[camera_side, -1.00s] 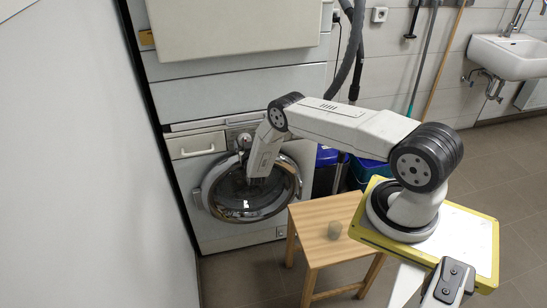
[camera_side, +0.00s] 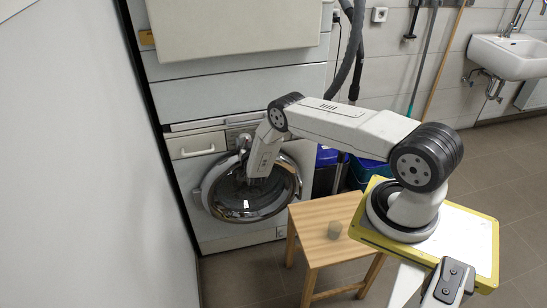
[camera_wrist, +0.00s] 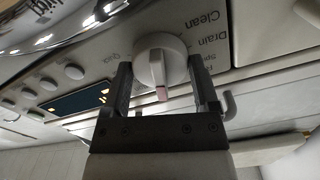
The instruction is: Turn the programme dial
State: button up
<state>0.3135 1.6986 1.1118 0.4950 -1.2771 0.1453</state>
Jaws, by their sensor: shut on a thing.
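The programme dial (camera_wrist: 162,60) is a round white knob with a raised grip bar and a pinkish mark, on the machine's panel in the wrist view. My gripper (camera_wrist: 165,82) has one dark finger on each side of the dial and is shut on it. Printed words, including "Drain" and "Clean", curve around the dial. In the side view my gripper (camera_side: 244,146) reaches the control panel above the round door, and the arm hides most of the dial. The washing machine (camera_side: 214,228) stands against the wall.
The round glass door (camera_side: 278,203) with its chrome ring is just below my wrist. Round buttons (camera_wrist: 74,71) and a dark display (camera_wrist: 80,102) lie beside the dial.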

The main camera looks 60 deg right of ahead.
jog(key=shift+m, duration=1.2)
jog(key=o, duration=1.1)
jog(key=shift+a, duration=0.1)
jog(key=shift+v, duration=3.85)
jog(key=shift+r, duration=0.1)
